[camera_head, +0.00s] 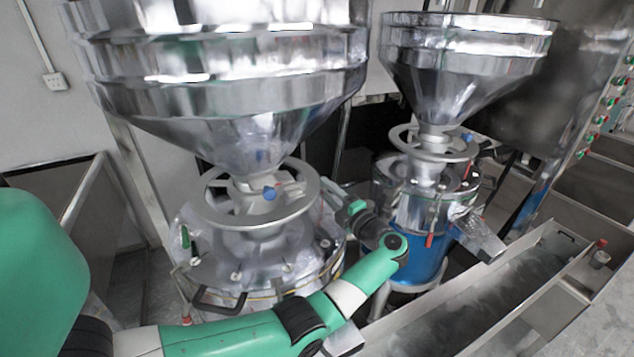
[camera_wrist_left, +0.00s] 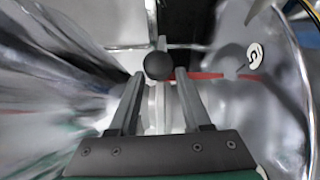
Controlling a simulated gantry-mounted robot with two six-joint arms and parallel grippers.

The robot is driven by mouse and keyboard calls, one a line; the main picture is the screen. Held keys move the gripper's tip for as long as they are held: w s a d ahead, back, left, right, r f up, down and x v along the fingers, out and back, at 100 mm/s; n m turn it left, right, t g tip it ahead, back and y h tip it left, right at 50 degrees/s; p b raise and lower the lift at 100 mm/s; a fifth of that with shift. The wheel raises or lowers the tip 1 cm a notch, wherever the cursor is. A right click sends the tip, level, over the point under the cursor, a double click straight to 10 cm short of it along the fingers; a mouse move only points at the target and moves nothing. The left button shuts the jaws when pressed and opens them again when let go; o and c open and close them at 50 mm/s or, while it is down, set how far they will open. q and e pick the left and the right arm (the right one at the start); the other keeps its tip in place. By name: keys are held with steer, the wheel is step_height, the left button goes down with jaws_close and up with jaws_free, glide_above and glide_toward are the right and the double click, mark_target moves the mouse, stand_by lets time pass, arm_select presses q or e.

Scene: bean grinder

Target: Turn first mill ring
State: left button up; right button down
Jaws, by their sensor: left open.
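The larger mill (camera_head: 262,255) stands at left under a wide metal hopper. Its grey spoked ring (camera_head: 222,215) lies roughly level around the mill's neck. My left arm crosses in front of the mill and bends back, so my left gripper (camera_head: 332,192) is at the ring's right side. In the left wrist view my left gripper (camera_wrist_left: 160,74) is open. A dark round knob (camera_wrist_left: 158,65) shows between its fingertips, and a pale upright piece lies between the fingers. I cannot tell whether the fingers touch either one. My right gripper is not in view.
A second, blue-bodied mill (camera_head: 425,265) with its own ring (camera_head: 470,152) and hopper stands close on the right. A metal trough (camera_head: 480,300) runs along the lower right. A red bar (camera_wrist_left: 215,76) shows near the fingertips in the left wrist view.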

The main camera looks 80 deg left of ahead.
mark_target(317, 180)
arm_select(q)
steer(key=x, duration=0.5)
steer(key=shift+a, duration=0.2)
jaws_close()
stand_by(1.1)
